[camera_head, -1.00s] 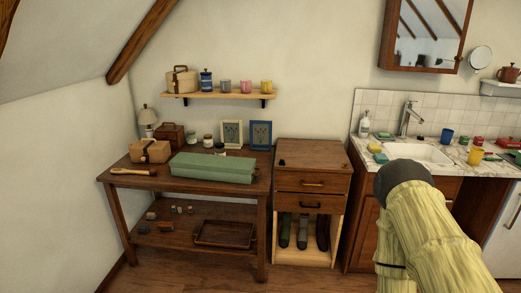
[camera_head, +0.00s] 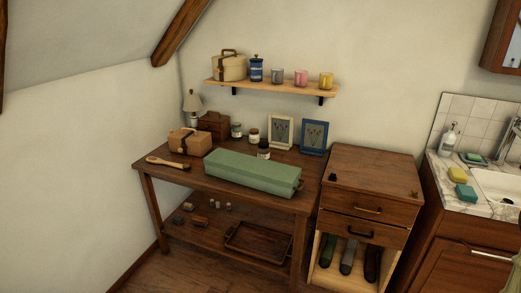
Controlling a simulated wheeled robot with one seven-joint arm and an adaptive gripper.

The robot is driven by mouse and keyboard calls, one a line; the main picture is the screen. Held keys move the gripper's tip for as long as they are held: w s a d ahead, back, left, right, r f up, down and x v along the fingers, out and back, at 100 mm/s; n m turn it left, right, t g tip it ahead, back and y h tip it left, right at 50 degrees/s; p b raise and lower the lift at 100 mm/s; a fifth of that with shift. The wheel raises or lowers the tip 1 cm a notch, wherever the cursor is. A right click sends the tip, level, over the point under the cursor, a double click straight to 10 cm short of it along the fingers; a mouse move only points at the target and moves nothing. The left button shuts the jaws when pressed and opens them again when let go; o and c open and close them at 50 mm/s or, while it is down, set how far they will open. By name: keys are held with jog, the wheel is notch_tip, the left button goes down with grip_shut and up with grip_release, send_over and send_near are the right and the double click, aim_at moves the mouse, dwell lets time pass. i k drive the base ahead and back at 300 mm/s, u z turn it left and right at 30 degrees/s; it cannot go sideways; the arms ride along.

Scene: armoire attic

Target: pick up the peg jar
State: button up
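Several small items could bear on the peg jar, and I cannot tell which one it is. Three small lidded jars stand on the wooden table: one at the back (camera_head: 236,130), one in the middle (camera_head: 253,135), and a dark-lidded one (camera_head: 264,149) partly hidden behind the long green box. Their contents are too small to make out. A blue lidded canister (camera_head: 256,69) stands on the wall shelf. My gripper is not in view; only a sliver of my arm shows at the lower right edge.
The long green box (camera_head: 240,172) lies across the front of the table (camera_head: 160,175). A brown box (camera_head: 189,141), a wooden brush (camera_head: 167,162) and two picture frames (camera_head: 281,131) share it. A drawer cabinet (camera_head: 365,190) stands right of it, then the sink counter (camera_head: 470,208).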

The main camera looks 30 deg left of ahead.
aim_at(265, 154)
jog(key=u, duration=0.6)
jog(key=i, duration=0.8)
jog(key=u, duration=0.75)
